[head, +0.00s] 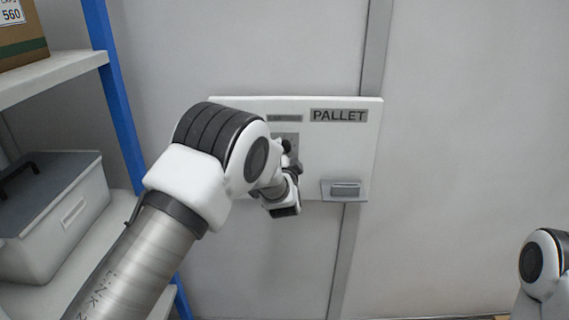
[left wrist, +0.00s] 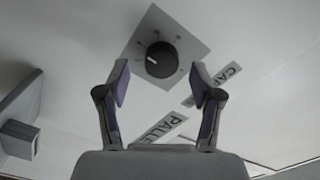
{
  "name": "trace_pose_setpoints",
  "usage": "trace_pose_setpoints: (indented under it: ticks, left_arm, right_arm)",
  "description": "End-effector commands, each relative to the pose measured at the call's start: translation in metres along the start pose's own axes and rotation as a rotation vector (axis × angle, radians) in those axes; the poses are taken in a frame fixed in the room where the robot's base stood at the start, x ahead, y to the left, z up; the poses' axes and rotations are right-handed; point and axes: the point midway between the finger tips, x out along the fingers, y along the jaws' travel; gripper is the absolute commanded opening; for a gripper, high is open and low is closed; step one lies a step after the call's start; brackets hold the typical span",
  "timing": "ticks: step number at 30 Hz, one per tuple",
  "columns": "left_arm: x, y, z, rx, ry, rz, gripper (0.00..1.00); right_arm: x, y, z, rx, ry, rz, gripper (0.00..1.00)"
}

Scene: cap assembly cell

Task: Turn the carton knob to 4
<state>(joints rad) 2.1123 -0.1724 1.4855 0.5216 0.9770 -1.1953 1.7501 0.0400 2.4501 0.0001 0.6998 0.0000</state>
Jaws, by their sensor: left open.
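The carton knob (left wrist: 161,60) is round and black with a white pointer mark, on a grey square plate (left wrist: 180,33) with small marks around it. In the left wrist view the pointer points to the left; the numbers are too small to read. My left gripper (left wrist: 160,70) is open, its two fingers apart on either side of the knob's near edge. I cannot tell whether they touch it. In the head view my left gripper (head: 287,178) is at the panel and my arm hides much of the plate (head: 287,137). My right gripper is out of view.
The white wall panel (head: 300,104) carries a PALLET label (head: 339,115) and a grey slotted fixture (head: 345,190) at lower right. A shelf with a blue post (head: 116,90) stands on the left, holding a grey bin (head: 60,225) and a cardboard box (head: 22,38). The right wall is bare.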

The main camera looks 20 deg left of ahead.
Motion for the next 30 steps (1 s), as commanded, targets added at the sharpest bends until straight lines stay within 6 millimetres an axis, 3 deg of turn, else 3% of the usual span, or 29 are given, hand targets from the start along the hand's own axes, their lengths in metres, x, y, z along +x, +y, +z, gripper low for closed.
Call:
trace_pose_setpoints:
  ticks: [6, 12, 24, 27, 29, 30]
  left_arm:
    - [-0.057, 0.000, -0.001, 0.006, 0.002, 0.002, 0.66]
    - [-0.095, 0.000, -0.001, 0.004, 0.002, 0.001, 0.66]
    - [-0.103, 0.003, 0.002, 0.002, -0.002, 0.004, 0.66]
    - [-0.104, 0.024, 0.024, 0.005, -0.036, 0.034, 0.66]
    - [-0.107, 0.044, 0.054, 0.006, -0.085, 0.067, 0.66]
    - [-0.113, 0.059, 0.079, 0.013, -0.126, 0.099, 0.66]
  right_arm:
    - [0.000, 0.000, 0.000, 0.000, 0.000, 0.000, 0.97]
    - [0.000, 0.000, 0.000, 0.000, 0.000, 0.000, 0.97]
    - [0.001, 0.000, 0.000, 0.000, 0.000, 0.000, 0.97]
    - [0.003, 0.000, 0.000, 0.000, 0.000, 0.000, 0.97]
    - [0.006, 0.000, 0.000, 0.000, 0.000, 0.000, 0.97]
    - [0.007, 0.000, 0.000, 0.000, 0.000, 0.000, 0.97]
